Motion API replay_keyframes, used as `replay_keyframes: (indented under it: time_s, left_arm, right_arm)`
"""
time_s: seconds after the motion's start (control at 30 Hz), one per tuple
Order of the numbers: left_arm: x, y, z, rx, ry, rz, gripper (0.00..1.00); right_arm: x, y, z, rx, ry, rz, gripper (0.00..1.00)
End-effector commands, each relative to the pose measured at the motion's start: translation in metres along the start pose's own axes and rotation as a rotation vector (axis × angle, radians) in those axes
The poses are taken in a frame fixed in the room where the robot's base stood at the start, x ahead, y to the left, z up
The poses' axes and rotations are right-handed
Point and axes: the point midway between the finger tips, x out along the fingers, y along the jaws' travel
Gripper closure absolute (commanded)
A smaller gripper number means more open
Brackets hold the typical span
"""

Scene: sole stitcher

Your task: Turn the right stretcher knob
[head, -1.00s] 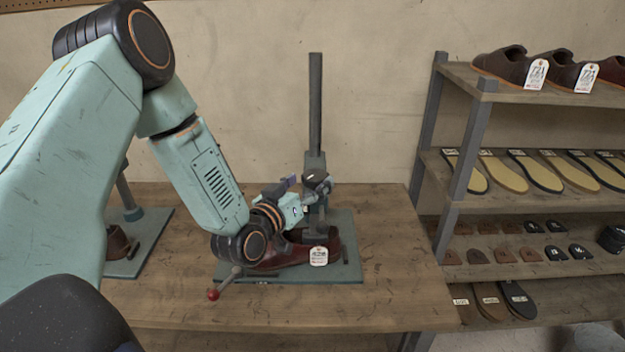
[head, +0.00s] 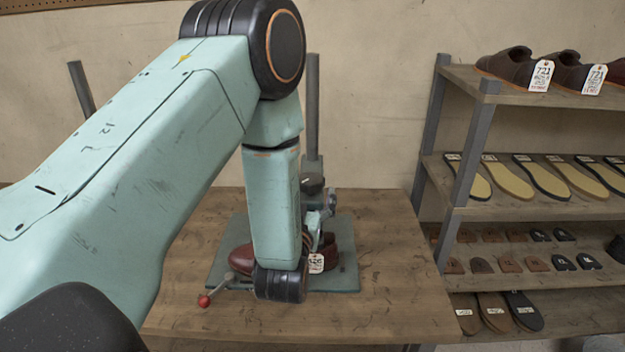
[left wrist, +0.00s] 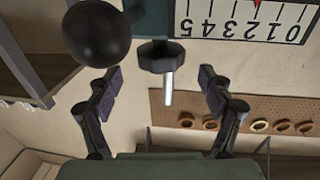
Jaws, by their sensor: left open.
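A dark lobed knob (left wrist: 161,56) on a bright metal shaft shows in the left wrist view, between the fingers of my left gripper (left wrist: 160,76). The gripper is open, with a gap on each side of the knob and shaft. In the head view my left gripper (head: 327,208) is small and partly hidden by my arm, above a brown shoe (head: 241,259) on the stretcher's grey-green base plate (head: 345,275). A dark post (head: 313,120) rises behind it. I cannot make out the knob's hold or turn in the head view. My right gripper is not seen.
A large dark ball (left wrist: 96,32) is close by at upper left in the left wrist view, beside a numbered scale (left wrist: 243,22). A red-tipped lever (head: 204,300) sticks out at front left. A shoe shelf (head: 520,205) stands at right. The table (head: 400,300) has free room.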

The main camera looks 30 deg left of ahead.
Motion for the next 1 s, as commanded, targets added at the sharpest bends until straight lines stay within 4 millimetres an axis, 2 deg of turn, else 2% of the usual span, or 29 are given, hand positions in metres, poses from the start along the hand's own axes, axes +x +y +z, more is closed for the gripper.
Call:
replay_keyframes:
  time_s: [0.2,0.33,0.5,0.77,1.0]
  left_arm:
    - [0.035,-0.002,-0.001,-0.002,0.001,-0.002,0.20]
    - [0.049,-0.001,-0.001,-0.001,0.001,0.000,0.20]
    - [0.058,-0.001,0.000,-0.001,0.000,0.001,0.20]
    - [0.060,0.001,0.000,0.000,-0.001,0.002,0.20]
    - [0.060,0.001,0.000,-0.001,-0.001,0.002,0.40]
  right_arm:
    - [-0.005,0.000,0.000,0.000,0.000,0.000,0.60]
    - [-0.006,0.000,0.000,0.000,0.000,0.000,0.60]
    - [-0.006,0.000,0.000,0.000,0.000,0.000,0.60]
    - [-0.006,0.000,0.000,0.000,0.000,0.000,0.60]
    - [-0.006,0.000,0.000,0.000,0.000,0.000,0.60]
